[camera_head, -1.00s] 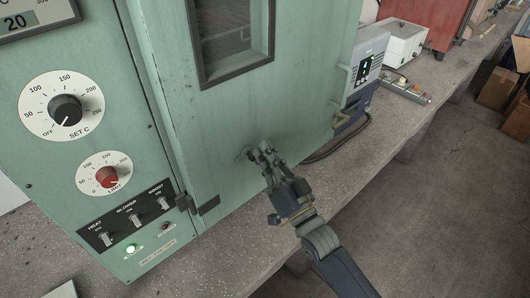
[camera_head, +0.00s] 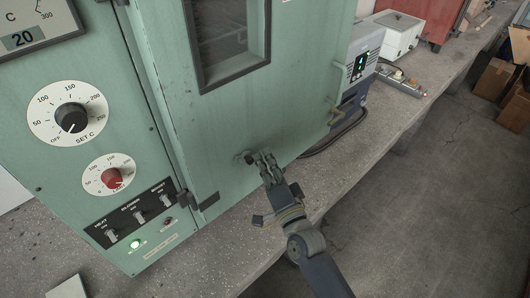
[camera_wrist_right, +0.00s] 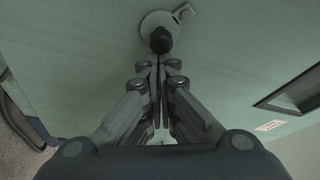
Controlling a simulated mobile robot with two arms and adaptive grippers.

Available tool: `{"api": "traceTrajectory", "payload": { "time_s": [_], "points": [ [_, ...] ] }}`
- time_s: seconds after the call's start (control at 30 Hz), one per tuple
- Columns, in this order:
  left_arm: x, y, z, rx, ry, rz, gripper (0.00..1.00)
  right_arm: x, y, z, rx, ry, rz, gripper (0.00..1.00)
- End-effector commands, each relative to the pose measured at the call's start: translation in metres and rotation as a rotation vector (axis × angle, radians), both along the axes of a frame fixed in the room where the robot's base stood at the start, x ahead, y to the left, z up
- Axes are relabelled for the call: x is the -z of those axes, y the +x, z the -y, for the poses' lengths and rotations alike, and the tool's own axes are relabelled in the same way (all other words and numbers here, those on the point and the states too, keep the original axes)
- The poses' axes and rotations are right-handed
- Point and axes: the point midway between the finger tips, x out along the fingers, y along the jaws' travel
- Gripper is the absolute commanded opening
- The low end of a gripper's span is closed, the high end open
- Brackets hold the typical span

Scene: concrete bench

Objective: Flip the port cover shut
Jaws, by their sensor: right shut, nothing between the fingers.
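A small round grey port fitting (camera_head: 248,157) sits low on the green oven door, just left of my right gripper's fingertips in the head view. In the right wrist view the port cover shows as a pale round plate (camera_wrist_right: 152,21) with a small tab at its upper right. A dark round knob or plug stands in front of the plate; I cannot tell whether it is part of the cover. My right gripper (camera_head: 264,158) is shut and empty. In the wrist view its fingertips (camera_wrist_right: 158,62) point at the dark knob; contact is unclear. My left gripper is not in view.
The green oven (camera_head: 215,125) has a windowed door, dials and switches. A grey-blue device (camera_head: 359,65) and a white box (camera_head: 398,36) stand farther along the concrete bench (camera_head: 345,165). Bench space before the door is clear.

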Motion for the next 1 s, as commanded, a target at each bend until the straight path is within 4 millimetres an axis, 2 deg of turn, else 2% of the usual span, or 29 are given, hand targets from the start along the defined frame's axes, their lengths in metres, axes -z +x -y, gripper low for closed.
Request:
{"api": "traceTrajectory", "payload": {
  "time_s": [0.27,0.43,0.6,1.0],
  "points": [
    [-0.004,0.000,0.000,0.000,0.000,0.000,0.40,0.014,-0.002,-0.003,0.000,0.001,-0.003,0.00],
    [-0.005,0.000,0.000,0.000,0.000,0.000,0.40,0.020,-0.005,-0.007,0.001,0.122,-0.093,0.00],
    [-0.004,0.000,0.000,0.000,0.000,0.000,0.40,0.028,-0.008,-0.010,-0.001,0.109,-0.086,0.00],
    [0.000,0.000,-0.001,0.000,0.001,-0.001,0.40,0.031,-0.002,-0.007,0.001,0.107,-0.084,0.00]
  ]
}}
